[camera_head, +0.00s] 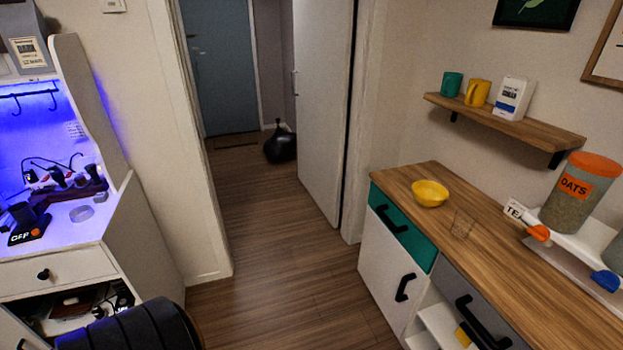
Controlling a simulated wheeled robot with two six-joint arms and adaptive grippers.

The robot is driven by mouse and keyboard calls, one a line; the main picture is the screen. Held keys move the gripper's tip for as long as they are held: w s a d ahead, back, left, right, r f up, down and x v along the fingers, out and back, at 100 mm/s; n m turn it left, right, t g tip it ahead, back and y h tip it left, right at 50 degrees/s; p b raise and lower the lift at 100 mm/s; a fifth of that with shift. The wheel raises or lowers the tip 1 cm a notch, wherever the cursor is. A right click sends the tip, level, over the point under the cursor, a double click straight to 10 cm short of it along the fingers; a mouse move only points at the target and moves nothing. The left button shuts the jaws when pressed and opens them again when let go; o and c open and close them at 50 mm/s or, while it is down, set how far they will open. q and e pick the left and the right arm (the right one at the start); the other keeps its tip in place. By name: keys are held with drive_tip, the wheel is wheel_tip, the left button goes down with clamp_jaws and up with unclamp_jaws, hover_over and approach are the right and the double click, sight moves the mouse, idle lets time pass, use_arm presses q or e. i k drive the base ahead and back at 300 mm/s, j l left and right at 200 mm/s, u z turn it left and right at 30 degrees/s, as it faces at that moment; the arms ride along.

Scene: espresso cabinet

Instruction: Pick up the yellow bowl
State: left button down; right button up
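The yellow bowl (430,194) sits upright on the wooden countertop (480,232), near its far left end. Nothing covers it, and its inside looks empty. Neither of my grippers shows in the head view, so I cannot see where they are relative to the bowl.
A clear glass-like item (463,224) stands just right of the bowl. An oats canister (572,194) with an orange lid stands further right. A wall shelf (510,120) holds a green cup (451,85), a yellow mug (477,93) and a white box (512,98). The wooden floor (275,265) is open.

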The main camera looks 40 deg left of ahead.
sight(430, 193)
drive_tip(key=u, duration=0.5)
drive_tip(key=i+j+z, duration=0.1)
drive_tip(key=i+j, duration=0.2)
drive_tip(key=i+j+z, duration=0.15)
drive_tip(key=i+j, duration=0.15)
drive_tip(key=j, duration=0.15)
drive_tip(key=i+j+z, duration=0.1)
drive_tip(key=i+j, duration=0.15)
drive_tip(key=j, duration=0.2)
drive_tip(key=i+j+z, duration=0.15)
drive_tip(key=j, duration=0.3)
drive_tip(key=i+j+z, duration=0.1)
drive_tip(key=i+j, duration=0.25)
drive_tip(key=i+j+z, duration=0.15)
drive_tip(key=j, duration=0.45)
drive_tip(key=i+j+z, duration=0.1)
drive_tip(key=i+j, duration=0.15)
drive_tip(key=j, duration=0.25)
drive_tip(key=i+j+z, duration=0.15)
drive_tip(key=j, duration=0.4)
